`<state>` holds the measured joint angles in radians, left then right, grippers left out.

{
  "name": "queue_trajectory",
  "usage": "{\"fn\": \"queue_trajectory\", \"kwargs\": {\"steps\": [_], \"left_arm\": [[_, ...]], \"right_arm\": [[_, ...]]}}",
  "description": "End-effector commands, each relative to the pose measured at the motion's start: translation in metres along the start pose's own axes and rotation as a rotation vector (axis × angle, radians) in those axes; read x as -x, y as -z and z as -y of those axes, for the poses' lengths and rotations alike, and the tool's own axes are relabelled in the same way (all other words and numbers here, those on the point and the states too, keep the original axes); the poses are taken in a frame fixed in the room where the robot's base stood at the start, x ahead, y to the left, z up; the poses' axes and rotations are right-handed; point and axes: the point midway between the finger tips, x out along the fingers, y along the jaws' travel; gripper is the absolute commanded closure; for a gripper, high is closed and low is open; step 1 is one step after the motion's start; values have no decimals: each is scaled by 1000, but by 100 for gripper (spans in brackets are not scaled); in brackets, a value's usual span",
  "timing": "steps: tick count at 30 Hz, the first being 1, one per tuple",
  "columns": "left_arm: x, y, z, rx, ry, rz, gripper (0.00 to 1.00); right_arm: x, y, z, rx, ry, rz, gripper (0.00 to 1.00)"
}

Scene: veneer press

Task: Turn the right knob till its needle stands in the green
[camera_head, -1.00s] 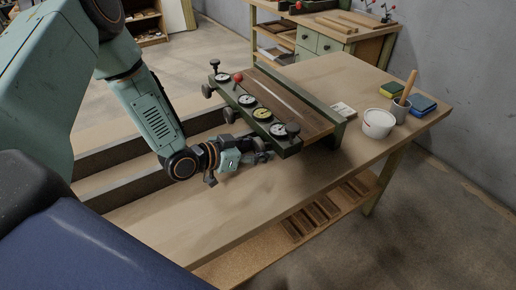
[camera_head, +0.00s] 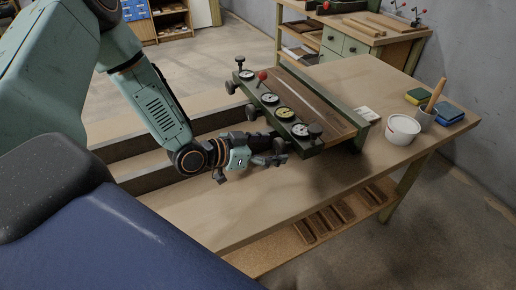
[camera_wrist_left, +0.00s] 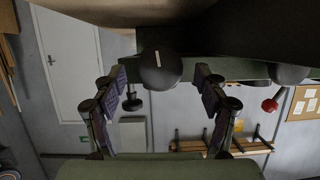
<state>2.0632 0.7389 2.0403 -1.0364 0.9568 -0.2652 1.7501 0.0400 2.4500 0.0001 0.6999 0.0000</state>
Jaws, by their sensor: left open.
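The dark green veneer press (camera_head: 312,151) stands on the bench with a row of round dials along its front edge. The rightmost dial (camera_head: 300,130) is white-faced; its needle and green zone are too small to read. My left gripper (camera_head: 279,151) is at the right end of the press front, below that dial. In the left wrist view, a dark round knob (camera_wrist_left: 160,68) with a pale line sits between the spread fingers of my left gripper. The fingers are open, and I see no clear contact. My right gripper is out of view.
Other dark knobs, such as the front one (camera_head: 251,111), and a red ball-topped lever (camera_head: 262,75) stick out of the press. The bench front (camera_head: 250,205) is clear.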

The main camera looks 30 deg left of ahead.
Motion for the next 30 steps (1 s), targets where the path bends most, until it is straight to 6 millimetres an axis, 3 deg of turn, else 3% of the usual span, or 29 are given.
{"fn": "queue_trajectory", "kwargs": {"steps": [15,30], "left_arm": [[38,0,3,4,8,1,27],[47,0,0,-1,-1,0,27]], "right_arm": [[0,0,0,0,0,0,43],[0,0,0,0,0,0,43]]}}
